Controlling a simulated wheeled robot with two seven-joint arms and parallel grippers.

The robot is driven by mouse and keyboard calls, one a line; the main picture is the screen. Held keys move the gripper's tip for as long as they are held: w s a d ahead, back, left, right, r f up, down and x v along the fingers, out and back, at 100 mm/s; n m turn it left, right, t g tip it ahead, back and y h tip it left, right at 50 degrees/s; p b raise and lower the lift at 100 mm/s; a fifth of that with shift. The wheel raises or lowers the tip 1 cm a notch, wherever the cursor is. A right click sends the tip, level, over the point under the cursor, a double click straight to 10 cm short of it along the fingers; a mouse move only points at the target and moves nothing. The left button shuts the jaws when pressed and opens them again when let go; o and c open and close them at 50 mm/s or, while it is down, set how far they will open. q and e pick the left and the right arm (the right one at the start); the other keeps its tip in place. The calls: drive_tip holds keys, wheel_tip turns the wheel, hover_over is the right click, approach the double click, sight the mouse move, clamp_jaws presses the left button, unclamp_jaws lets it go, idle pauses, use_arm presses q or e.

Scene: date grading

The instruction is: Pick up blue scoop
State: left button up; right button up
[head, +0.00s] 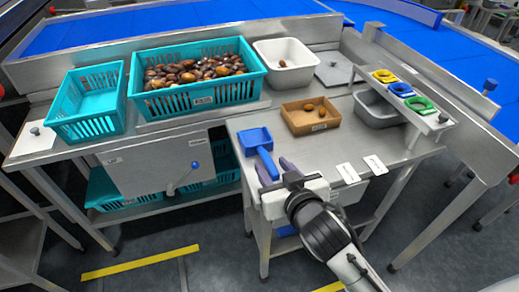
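The blue scoop (257,142) lies on the steel table at its left front part, with its wide pan toward the back and its handle toward my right gripper. My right gripper (276,171) is at the front of the table, with its two fingers pointing at the handle. The fingers look spread apart, close to the handle's end. I cannot tell whether a finger touches the handle. My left gripper is not in view.
A brown box (310,128) with a few dates stands behind the scoop. A teal crate (158,105) full of dates, an empty teal crate (62,118) and a white bin (286,78) stand further back. White cards (348,173) lie right of my gripper.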

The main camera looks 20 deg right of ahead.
sight(267, 157)
drive_tip(key=shift+f+x, duration=0.2)
drive_tip(key=shift+x, duration=1.35)
drive_tip(key=shift+f+x, duration=0.2)
drive_tip(key=shift+x, duration=1.4)
drive_tip(key=shift+s+d+r, duration=0.15)
drive_tip(key=shift+d, duration=0.05)
clamp_jaws()
